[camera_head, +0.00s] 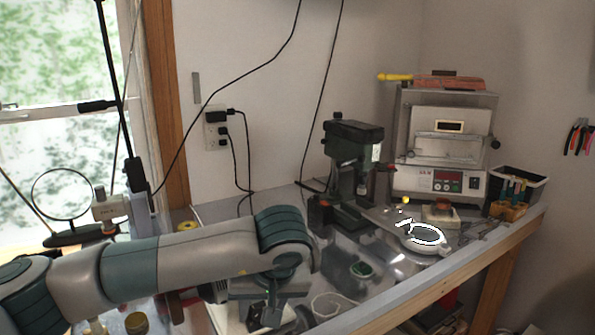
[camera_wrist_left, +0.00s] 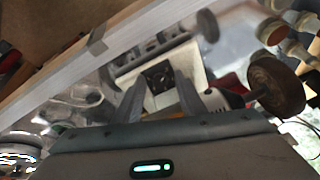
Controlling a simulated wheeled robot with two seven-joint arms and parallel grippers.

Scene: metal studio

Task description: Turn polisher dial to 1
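The polisher's pale base (camera_wrist_left: 194,60) shows in the left wrist view, with a dark square dial plate (camera_wrist_left: 158,76) on it. A brown polishing wheel (camera_wrist_left: 275,86) sticks out to the right. In the head view the polisher's base (camera_head: 226,318) is mostly hidden under my left arm. My left gripper (camera_head: 265,314) points down over it. In the left wrist view the gripper's two fingers (camera_wrist_left: 160,97) are apart, with the dial plate between and beyond them. No contact is visible; the dial's setting is too small to read. My right gripper is out of view.
A green drill press (camera_head: 354,150) and a grey furnace (camera_head: 443,150) stand at the back of the metal bench. A magnifier (camera_head: 62,196) stands at the left by the window.

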